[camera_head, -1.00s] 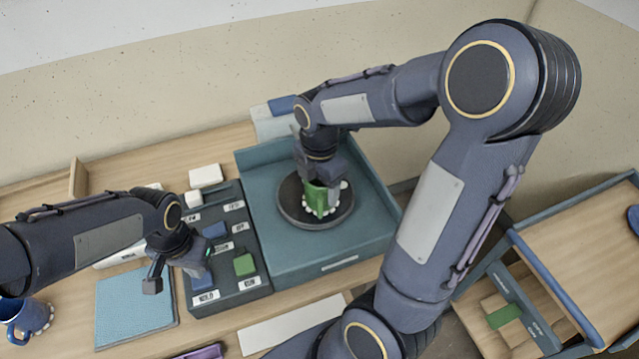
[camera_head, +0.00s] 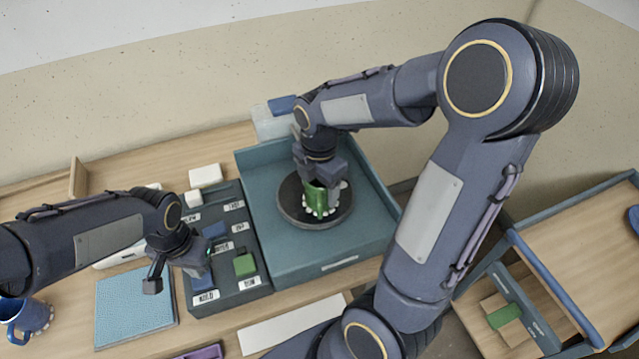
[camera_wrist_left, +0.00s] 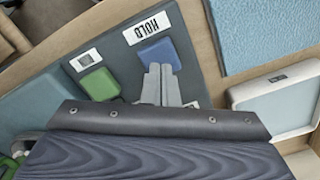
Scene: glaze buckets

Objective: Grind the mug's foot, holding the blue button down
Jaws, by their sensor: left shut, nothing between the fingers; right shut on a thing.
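The green mug (camera_head: 317,202) is over the dark round disc (camera_head: 292,212) in the teal tray. White bits show around the mug's lower end. My right gripper (camera_head: 322,188) is shut on the mug from above and hides part of it. The blue button, labelled HOLD (camera_head: 203,282), is on the dark control panel; it also shows in the left wrist view (camera_wrist_left: 155,52). My left gripper (camera_head: 203,268) is shut and empty, its fingertips (camera_wrist_left: 160,68) at the blue button's edge. I cannot tell how far the button is pressed.
A green button (camera_head: 244,264) is beside the blue one, and another blue button (camera_head: 214,231) is further back. The teal tray's walls (camera_head: 330,262) surround the disc. A blue mug (camera_head: 25,316) and a light blue mat (camera_head: 135,306) are at the left.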

